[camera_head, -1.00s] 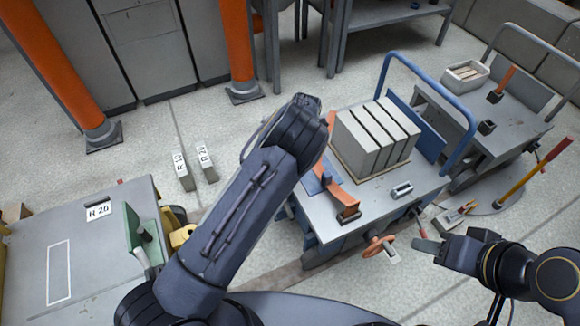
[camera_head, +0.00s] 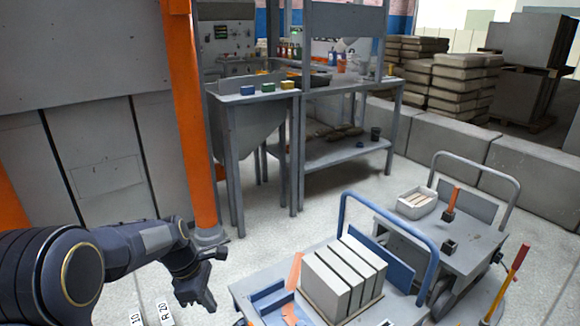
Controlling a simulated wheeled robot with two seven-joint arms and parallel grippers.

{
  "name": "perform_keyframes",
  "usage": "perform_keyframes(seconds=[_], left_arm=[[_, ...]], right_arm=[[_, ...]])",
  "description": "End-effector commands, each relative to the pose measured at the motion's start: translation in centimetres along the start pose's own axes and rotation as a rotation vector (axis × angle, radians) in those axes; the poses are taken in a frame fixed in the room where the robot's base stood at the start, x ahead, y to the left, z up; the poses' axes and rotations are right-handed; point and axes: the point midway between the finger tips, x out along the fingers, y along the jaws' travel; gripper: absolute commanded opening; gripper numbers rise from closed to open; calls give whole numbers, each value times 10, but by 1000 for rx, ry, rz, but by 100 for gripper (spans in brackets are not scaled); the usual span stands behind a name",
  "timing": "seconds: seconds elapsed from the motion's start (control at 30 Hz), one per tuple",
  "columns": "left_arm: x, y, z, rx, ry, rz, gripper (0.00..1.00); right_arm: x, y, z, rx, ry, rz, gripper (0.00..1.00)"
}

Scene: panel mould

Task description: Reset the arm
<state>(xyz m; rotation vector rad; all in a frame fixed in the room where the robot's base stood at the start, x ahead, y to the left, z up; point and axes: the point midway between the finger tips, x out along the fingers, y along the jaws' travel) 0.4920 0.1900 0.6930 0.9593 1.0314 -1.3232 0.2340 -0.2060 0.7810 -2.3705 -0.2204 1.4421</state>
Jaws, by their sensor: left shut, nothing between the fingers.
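My left arm comes in from the left edge in the head view. Its gripper (camera_head: 202,299) hangs shut and empty over the floor, to the left of the blue-handled cart (camera_head: 249,287) and apart from it. My right gripper is out of the picture.
The cart carries several grey slabs (camera_head: 345,273). A second cart (camera_head: 479,246) with a small box (camera_head: 416,203) stands behind it at right. An orange post (camera_head: 185,120) rises behind my left arm. A grey workbench (camera_head: 340,155) stands at the back. Open floor lies between.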

Motion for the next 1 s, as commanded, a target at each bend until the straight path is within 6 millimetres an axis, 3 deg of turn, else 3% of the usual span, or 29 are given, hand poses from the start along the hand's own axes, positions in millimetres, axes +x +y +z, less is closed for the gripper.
perform_keyframes(seconds=[0.03, 0.2, 0.33, 0.5, 0.7, 0.93, 1.0], left_arm=[[-22, -18, -3, 84, -47, 37, 0], [-71, -81, -5, 430, -116, 172, 0], [-95, -133, -3, 715, -93, 291, 0], [-104, -189, -1, 1034, 14, 403, 0], [-98, -230, 0, 1284, 157, 460, 0], [-83, -263, -2, 1506, 332, 471, 0], [-110, -261, 6, 1502, 320, 468, 0]], right_arm=[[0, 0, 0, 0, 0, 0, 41], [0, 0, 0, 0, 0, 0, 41], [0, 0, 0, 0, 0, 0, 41], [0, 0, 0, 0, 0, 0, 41], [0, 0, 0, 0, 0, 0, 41], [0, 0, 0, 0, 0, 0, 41], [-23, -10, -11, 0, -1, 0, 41]])
